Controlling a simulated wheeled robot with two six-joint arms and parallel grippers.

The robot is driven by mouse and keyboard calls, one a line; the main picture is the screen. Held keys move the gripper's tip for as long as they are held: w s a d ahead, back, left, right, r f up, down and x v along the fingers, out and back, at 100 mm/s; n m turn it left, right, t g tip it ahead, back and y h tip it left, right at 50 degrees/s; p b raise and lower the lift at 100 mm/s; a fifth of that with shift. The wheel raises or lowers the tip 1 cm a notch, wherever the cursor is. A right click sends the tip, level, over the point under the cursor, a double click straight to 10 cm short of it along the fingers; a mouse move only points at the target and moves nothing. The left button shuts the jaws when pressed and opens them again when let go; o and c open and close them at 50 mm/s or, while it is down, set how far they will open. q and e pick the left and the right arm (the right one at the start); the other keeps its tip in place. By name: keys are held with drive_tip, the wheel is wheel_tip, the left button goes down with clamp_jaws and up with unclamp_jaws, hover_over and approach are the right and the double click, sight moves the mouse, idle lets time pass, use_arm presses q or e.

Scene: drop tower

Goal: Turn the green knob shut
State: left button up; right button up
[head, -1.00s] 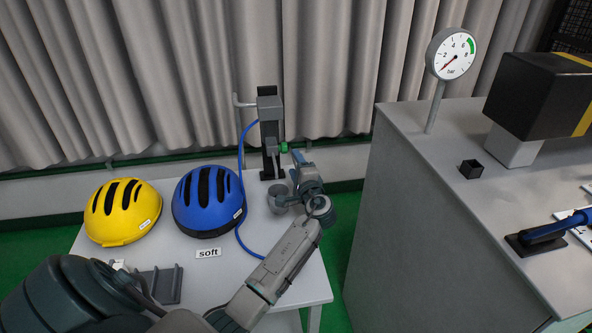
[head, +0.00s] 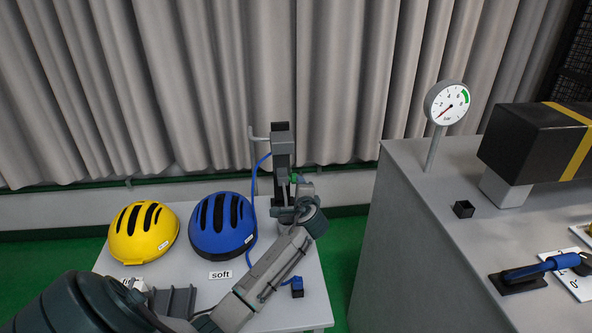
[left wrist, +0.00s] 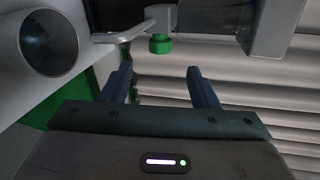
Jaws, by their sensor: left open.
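The green knob (head: 294,178) sits on the side of the dark upright post (head: 282,150) on the small table and is partly hidden by my gripper in the head view. In the left wrist view the green knob (left wrist: 160,45) hangs under a grey fitting, ahead of the fingertips. My left gripper (left wrist: 160,80) is open and empty. The knob lies beyond the gap between the fingers, not between them. In the head view my left gripper (head: 302,187) is close beside the post. My right gripper is not in view.
A yellow helmet (head: 143,234) and a blue helmet (head: 222,226) stand left of the post. A blue hose (head: 254,190) runs down beside it. A round grey part (left wrist: 48,40) is at upper left in the wrist view. A gauge (head: 447,103) stands on the right cabinet (head: 400,220).

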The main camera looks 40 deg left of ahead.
sight(295, 180)
use_arm(q)
drive_tip(key=shift+h, duration=0.4)
drive_tip(key=x, duration=0.3)
drive_tip(key=p+x, duration=0.1)
drive_tip(key=x, duration=0.2)
drive_tip(key=p+x, duration=0.1)
drive_tip(key=x, duration=0.2)
drive_tip(key=shift+w+a+r, duration=0.15)
drive_tip(key=shift+w+a, duration=0.05)
drive_tip(key=shift+a, duration=0.05)
drive_tip(key=shift+w+a, duration=0.3)
drive_tip(key=shift+a, duration=0.05)
drive_tip(key=shift+w+a+f, duration=0.1)
drive_tip(key=shift+f, duration=0.15)
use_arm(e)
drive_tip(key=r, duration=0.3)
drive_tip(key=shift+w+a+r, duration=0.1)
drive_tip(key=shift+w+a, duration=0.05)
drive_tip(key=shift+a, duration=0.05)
